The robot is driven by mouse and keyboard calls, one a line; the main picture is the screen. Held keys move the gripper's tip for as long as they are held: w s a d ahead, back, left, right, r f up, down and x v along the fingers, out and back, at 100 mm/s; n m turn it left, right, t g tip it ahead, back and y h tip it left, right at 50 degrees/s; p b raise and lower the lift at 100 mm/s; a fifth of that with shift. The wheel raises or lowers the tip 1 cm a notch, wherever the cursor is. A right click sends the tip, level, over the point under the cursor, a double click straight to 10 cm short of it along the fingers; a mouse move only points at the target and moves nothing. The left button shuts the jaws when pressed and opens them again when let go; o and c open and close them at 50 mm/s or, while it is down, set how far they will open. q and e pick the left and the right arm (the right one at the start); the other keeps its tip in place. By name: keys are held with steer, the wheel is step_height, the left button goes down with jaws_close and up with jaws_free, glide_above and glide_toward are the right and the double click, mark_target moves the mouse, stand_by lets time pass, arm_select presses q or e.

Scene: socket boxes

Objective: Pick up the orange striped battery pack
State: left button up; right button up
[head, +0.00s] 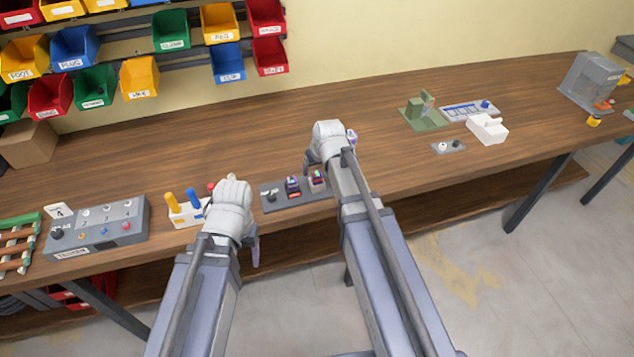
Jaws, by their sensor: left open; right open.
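A dark tray (275,203) lies near the front edge of the wooden bench, between my two grippers. My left gripper (232,200) is open, left of the tray and in front of a white holder. My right gripper (324,148) is open above the tray's right end and hides part of it. Its fingertips are mostly hidden.
The white holder (182,213) has yellow and blue upright pieces. A grey tester box (97,232) stands further left. A green fixture (424,113), a white block (488,128) and a grey machine (592,80) stand to the right. Coloured bins (75,47) hang behind. The bench's middle back is clear.

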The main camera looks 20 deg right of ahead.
mark_target(318, 175)
steer(key=f+b, duration=0.3)
steer(key=shift+w+d+f, duration=0.3)
steer(key=shift+w+f, duration=0.1)
steer(key=shift+w+f+b, duration=0.25)
steer(key=shift+f+b, duration=0.2)
steer(key=shift+b, duration=0.05)
steer(key=shift+r, duration=0.1)
steer(key=shift+c, duration=0.2)
jaws_close()
